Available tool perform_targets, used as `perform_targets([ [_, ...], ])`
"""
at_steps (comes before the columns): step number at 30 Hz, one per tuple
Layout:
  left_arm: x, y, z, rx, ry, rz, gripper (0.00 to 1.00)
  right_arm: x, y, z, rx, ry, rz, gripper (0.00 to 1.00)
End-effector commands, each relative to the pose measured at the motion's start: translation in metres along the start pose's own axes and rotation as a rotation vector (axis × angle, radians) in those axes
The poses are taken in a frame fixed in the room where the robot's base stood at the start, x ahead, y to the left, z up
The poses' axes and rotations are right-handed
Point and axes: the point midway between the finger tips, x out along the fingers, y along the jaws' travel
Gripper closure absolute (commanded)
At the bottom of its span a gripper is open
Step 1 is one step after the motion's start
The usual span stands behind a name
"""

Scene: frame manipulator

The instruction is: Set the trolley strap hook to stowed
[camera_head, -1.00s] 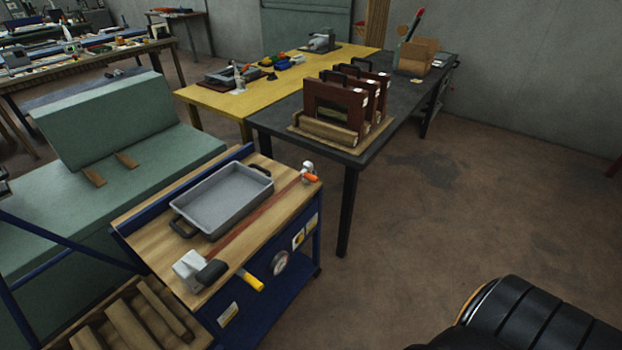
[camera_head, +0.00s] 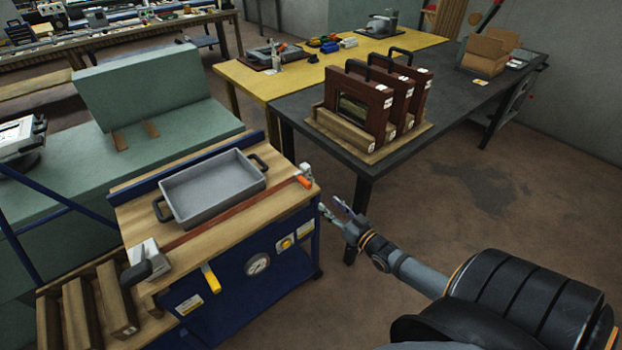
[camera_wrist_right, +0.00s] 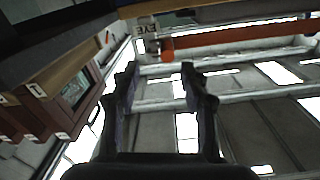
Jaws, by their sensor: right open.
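The trolley (camera_head: 262,262) is blue with a wooden top. A red-brown strap (camera_head: 228,221) runs diagonally across the top, in front of a grey tray (camera_head: 208,188). At its far right end is a small metal fitting with an orange tip (camera_head: 304,182), which looks like the strap hook; its exact setting is too small to tell. A grey block with a black handle (camera_head: 146,262) is at the near left end. My right gripper (camera_head: 335,207) is open and empty, right of the trolley's right edge, apart from the orange-tipped fitting. Its open fingers show in the right wrist view (camera_wrist_right: 160,85).
A dark table (camera_head: 330,100) with framed panels (camera_head: 385,95) stands behind the gripper. A yellow handle (camera_head: 210,279) and a gauge (camera_head: 257,264) are on the trolley's front. Wooden bars (camera_head: 82,312) lie at the lower left. The floor at right (camera_head: 500,230) is clear.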

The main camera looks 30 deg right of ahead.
Motion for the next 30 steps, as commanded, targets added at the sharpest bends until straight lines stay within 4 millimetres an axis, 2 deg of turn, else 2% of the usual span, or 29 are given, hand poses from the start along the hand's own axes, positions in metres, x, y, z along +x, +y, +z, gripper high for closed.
perform_targets([
  [3, 0.0, -0.012, -0.001, 0.006, 0.002, -0.014, 1.0, 0.002, -0.007, -0.012, 0.012, 0.027, -0.02, 0.55],
  [8, 0.005, -0.019, -0.008, 0.009, 0.012, -0.023, 1.0, 0.01, -0.007, -0.01, 0.011, 0.029, -0.02, 0.55],
  [11, 0.014, -0.022, -0.012, 0.011, 0.02, -0.027, 1.0, 0.028, -0.006, -0.009, 0.01, 0.031, -0.02, 0.55],
  [18, 0.051, -0.016, -0.007, 0.009, 0.018, -0.023, 1.0, 0.083, -0.006, -0.006, 0.008, 0.031, -0.017, 0.55],
  [21, 0.066, -0.01, -0.004, 0.006, 0.015, -0.016, 1.0, 0.094, -0.007, -0.005, 0.008, 0.025, -0.021, 0.55],
  [25, 0.075, -0.007, -0.002, 0.005, 0.012, -0.013, 1.0, 0.103, -0.008, -0.009, 0.009, 0.025, -0.02, 0.55],
  [30, 0.076, -0.007, 0.0, 0.006, 0.009, -0.014, 1.0, 0.107, -0.008, -0.013, 0.01, 0.023, -0.017, 0.55],
])
